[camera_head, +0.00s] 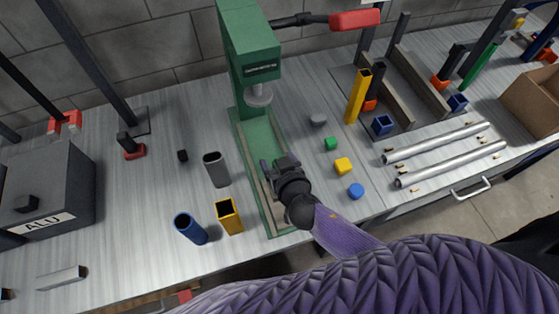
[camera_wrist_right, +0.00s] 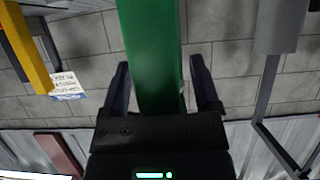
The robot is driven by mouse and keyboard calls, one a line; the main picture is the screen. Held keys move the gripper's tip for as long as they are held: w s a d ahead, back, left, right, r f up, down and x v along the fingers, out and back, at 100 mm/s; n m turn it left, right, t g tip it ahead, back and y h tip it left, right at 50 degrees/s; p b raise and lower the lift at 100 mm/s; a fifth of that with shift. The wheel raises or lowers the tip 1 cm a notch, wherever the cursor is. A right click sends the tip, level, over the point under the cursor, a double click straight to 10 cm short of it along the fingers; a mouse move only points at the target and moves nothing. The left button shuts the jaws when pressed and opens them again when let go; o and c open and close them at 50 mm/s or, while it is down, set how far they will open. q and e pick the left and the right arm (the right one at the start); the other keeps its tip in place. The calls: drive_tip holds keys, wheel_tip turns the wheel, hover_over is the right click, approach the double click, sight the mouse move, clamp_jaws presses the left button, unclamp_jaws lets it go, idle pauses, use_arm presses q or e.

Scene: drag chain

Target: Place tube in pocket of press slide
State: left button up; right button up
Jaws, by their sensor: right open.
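The green press (camera_head: 248,45) stands at the back middle of the table with a red handle (camera_head: 354,20). Its low green bed (camera_head: 249,150) runs forward, partly hidden by my right gripper (camera_head: 276,168). I cannot make out the slide's pocket. My right gripper is open above the bed; its fingers also show in the right wrist view (camera_wrist_right: 163,88), apart, with a green upright between or beyond them. I see nothing held. My left gripper is out of view.
A dark box marked ALU (camera_head: 48,190) stands at the left. Small green (camera_head: 331,143), yellow (camera_head: 343,166) and blue (camera_head: 356,191) pieces lie right of the bed. A tall yellow tube (camera_head: 358,97) and two silver rods (camera_head: 435,143) are farther right. A cardboard box (camera_head: 532,100) stands at the right edge.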

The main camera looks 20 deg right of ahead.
drive_tip(key=p+v, duration=0.2)
drive_tip(key=v, duration=1)
drive_tip(key=s+d+f+n+g, duration=0.15)
drive_tip(key=s+f+g, duration=0.3)
drive_tip(key=f, duration=0.45)
drive_tip(key=s+d+f+n+g, duration=0.1)
drive_tip(key=s+d+f+g, duration=0.3)
drive_tip(key=f, duration=0.5)
drive_tip(key=s+f+g, duration=0.1)
drive_tip(key=s+f, duration=0.3)
drive_tip(key=s, duration=0.3)
drive_tip(key=s+d+f+g, duration=0.1)
drive_tip(key=s+f+g, duration=0.1)
drive_tip(key=s, duration=0.5)
drive_tip(key=shift+s+d+f, duration=0.2)
drive_tip(key=shift+s+f, duration=0.05)
drive_tip(key=shift+f, duration=0.65)
drive_tip(key=shift+s+g+h, duration=0.1)
drive_tip(key=shift+g+h, duration=0.15)
drive_tip(key=shift+h, duration=0.05)
